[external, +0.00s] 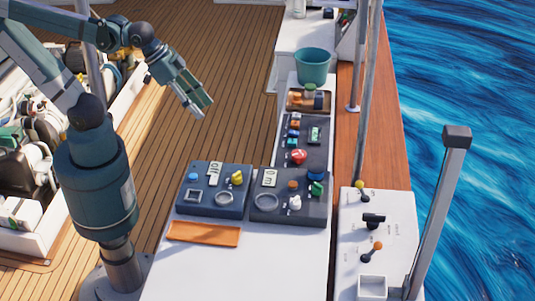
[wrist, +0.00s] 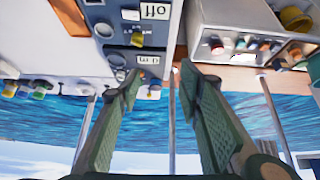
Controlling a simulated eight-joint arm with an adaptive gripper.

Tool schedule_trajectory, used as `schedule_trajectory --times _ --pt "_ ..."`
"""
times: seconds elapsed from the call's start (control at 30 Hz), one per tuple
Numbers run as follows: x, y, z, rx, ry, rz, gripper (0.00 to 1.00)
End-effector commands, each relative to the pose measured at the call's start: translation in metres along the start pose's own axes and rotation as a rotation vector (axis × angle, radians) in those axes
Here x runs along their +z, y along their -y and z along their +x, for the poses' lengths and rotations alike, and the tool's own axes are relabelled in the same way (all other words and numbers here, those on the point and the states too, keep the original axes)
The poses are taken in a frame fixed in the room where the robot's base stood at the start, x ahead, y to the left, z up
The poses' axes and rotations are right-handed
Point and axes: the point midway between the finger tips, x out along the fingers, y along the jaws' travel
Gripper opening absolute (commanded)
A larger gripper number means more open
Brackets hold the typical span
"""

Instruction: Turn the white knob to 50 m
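The white knob (external: 295,203) sits on the front right of a dark control box (external: 262,215). A small display on this box (external: 268,178) reads "0 m", and it also shows upside down in the wrist view (wrist: 148,59). I cannot clearly make out the white knob in the wrist view. My gripper (external: 203,108) is raised in the air, to the left of and beyond the control boxes, apart from the knob. In the wrist view its two fingers (wrist: 159,78) are spread with nothing between them.
A second dark box (external: 213,207) with a yellow knob and an "off" display stands left of it. An orange tray (external: 203,234) lies in front. Behind are a panel with a red knob (external: 299,157) and a teal bucket (external: 313,66). A metal post (external: 440,210) stands right.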

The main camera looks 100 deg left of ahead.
Motion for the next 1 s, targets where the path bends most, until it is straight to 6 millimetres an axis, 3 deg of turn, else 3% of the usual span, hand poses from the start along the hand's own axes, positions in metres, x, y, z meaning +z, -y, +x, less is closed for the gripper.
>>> schedule_trajectory --times 0.47,1.0 --pt "-0.059 -0.019 0.013 0.007 0.097 -0.123 0.35" --pt "-0.118 -0.046 0.048 -0.009 0.213 -0.269 0.35"
